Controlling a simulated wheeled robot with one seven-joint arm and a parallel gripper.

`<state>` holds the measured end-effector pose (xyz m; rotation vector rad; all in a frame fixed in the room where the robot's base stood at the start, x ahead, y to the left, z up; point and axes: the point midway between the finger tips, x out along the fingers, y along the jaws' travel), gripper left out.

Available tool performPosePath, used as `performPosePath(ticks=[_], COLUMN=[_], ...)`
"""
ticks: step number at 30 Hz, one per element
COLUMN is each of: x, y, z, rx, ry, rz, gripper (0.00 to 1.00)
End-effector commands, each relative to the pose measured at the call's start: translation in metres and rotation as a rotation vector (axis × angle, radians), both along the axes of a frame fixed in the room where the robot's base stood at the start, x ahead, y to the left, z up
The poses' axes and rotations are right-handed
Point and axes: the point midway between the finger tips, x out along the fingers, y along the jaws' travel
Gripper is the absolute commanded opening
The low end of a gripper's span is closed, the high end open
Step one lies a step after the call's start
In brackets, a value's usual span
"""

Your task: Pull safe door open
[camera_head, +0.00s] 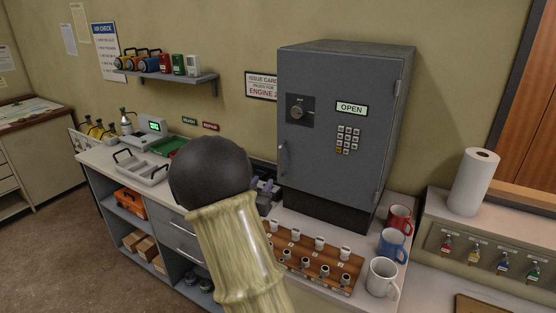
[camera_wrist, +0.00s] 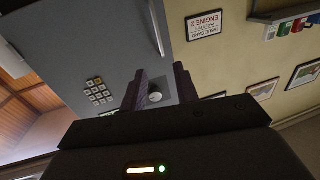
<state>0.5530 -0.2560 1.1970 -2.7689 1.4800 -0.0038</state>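The grey safe (camera_head: 335,130) stands on the counter with its door (camera_head: 325,180) shut in its frame. The door has a dial (camera_head: 297,111), a keypad (camera_head: 348,140), a green OPEN label (camera_head: 351,109) and a vertical bar handle (camera_head: 284,160) at its left edge. My gripper (camera_head: 265,188) is left of the safe, low near the handle, partly hidden behind my arm. In the wrist view my gripper (camera_wrist: 160,86) is open, with nothing between its fingers. The dial (camera_wrist: 155,97) shows beyond the gap, and the handle (camera_wrist: 155,27) is above the fingertips, apart from them.
A wooden rack (camera_head: 310,262) of stamps stands in front of the safe. Red (camera_head: 399,219), blue (camera_head: 392,245) and white (camera_head: 382,277) mugs stand at its right. A wall shelf (camera_head: 170,77) is at the left. A paper roll (camera_head: 473,182) stands at the right.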

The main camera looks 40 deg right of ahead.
Motion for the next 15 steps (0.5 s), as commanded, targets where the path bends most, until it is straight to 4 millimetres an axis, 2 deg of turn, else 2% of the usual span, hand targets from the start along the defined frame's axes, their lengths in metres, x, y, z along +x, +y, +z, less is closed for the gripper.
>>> performPosePath(ticks=[15], x=[0.05], y=[-0.077], z=[0.002], rx=[0.0], ry=[0.002], rz=[-0.003], gripper=[0.3])
